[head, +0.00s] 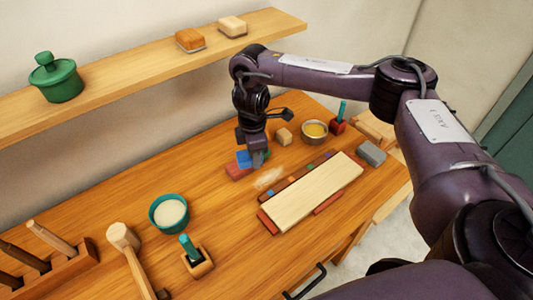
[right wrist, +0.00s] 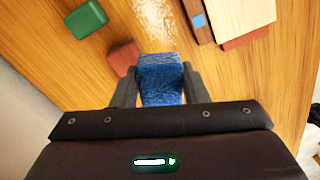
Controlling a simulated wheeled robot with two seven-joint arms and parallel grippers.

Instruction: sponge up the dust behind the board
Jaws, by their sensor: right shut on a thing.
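My right gripper (head: 256,158) is shut on a blue sponge (head: 244,159), low over the table behind the board. In the right wrist view the sponge (right wrist: 160,78) sits between the two fingers (right wrist: 160,88). A pale streak of dust (head: 268,178) lies on the table between the gripper and the pale wooden board (head: 318,190). The dust (right wrist: 158,12) also shows at the top of the right wrist view, apart from the sponge. I cannot tell whether the sponge touches the table. My left gripper is not in view.
A red block (head: 238,172) lies close beside the sponge; a green block (right wrist: 86,18) shows in the wrist view. A shelf (head: 135,82) runs behind.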

